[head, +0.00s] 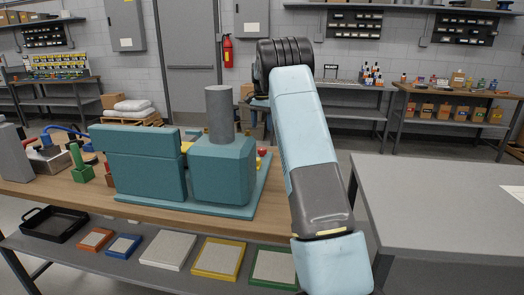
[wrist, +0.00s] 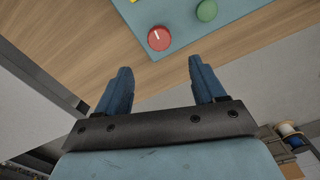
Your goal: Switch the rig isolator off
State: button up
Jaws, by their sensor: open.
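The rig (head: 150,165) is a teal machine on a teal base plate, with a grey cylinder on top, on a wooden bench. In the wrist view a round red knob with a short white mark (wrist: 159,38) sits on the corner of the teal plate (wrist: 175,14); it looks like the isolator. The mark points roughly toward the top of the picture. A green button (wrist: 207,10) is beside it. My gripper (wrist: 160,66) is open and empty, its blue fingers apart, with the knob ahead of the gap and not touched. In the head view my arm hides the gripper.
The wooden bench top (wrist: 90,42) is bare around the plate corner. A grey table (head: 440,205) stands to the right. Several coloured trays (head: 218,257) sit on the lower shelf.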

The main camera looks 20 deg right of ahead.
aim_at(262, 148)
notch_tip(262, 148, down, 12)
jog(key=shift+f, duration=0.25)
dwell(0.4)
